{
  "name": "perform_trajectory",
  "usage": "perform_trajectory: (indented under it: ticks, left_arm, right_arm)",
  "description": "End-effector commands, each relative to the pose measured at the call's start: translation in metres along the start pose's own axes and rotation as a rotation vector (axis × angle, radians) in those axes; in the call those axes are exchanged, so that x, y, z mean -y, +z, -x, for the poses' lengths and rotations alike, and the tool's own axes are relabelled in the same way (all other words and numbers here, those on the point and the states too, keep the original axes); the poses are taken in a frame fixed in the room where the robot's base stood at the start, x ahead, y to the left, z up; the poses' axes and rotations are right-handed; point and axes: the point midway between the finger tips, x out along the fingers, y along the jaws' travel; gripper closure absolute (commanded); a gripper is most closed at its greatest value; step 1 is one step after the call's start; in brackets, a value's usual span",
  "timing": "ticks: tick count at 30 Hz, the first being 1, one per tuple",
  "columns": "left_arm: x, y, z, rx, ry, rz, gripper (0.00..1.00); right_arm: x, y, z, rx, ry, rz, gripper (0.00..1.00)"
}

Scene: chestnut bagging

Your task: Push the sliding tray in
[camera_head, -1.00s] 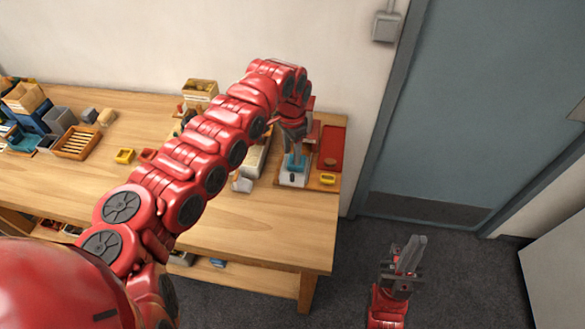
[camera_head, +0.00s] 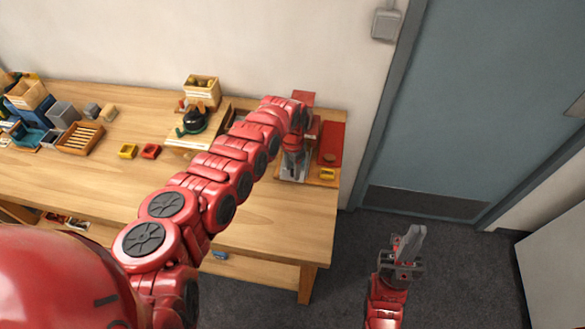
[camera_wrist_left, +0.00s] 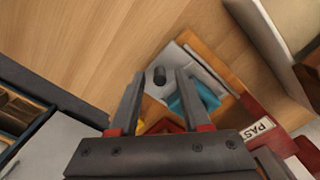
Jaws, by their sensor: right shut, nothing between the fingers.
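The sliding tray (camera_wrist_left: 188,66) is a light grey plate with a black knob (camera_wrist_left: 159,75) at its near end, beside a blue piece (camera_wrist_left: 196,97) in the left wrist view. In the head view the tray (camera_head: 301,175) is mostly hidden behind my left gripper (camera_head: 292,174). My left gripper is open, its two fingers apart, with the knob showing beyond and between the fingertips in the left wrist view. I cannot tell whether a finger touches the tray. My right gripper (camera_head: 415,234) is shut and empty, out over the floor right of the table.
A red panel (camera_head: 331,135) and a yellow dish (camera_head: 327,174) lie right of the tray. A dark kettle-like object (camera_head: 194,120), a slatted wooden tray (camera_head: 92,130) and small yellow and red dishes stand further left. The table's front middle is clear.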

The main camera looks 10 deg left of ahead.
Motion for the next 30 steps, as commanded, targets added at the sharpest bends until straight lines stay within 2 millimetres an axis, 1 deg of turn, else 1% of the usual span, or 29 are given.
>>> perform_trajectory:
  ticks: [1, 7, 8, 30]
  left_arm:
    - [0.0001, 0.0000, 0.0001, 0.000, 0.000, 0.000, 0.63]
    - [0.0000, 0.0000, 0.0002, 0.000, 0.000, 0.000, 0.99]
    - [0.0000, 0.0000, 0.0002, 0.000, 0.000, 0.000, 1.00]
    - [0.0003, 0.0000, 0.0006, 0.000, 0.000, 0.000, 1.00]
  right_arm:
    - [0.0000, 0.0000, 0.0000, 0.000, 0.000, 0.000, 1.00]
    - [0.0000, 0.0000, 0.0000, 0.000, 0.000, 0.000, 1.00]
    - [0.0000, 0.0000, 0.0000, 0.000, 0.000, 0.000, 1.00]
    - [0.0000, 0.0000, -0.0001, 0.000, 0.000, 0.000, 1.00]
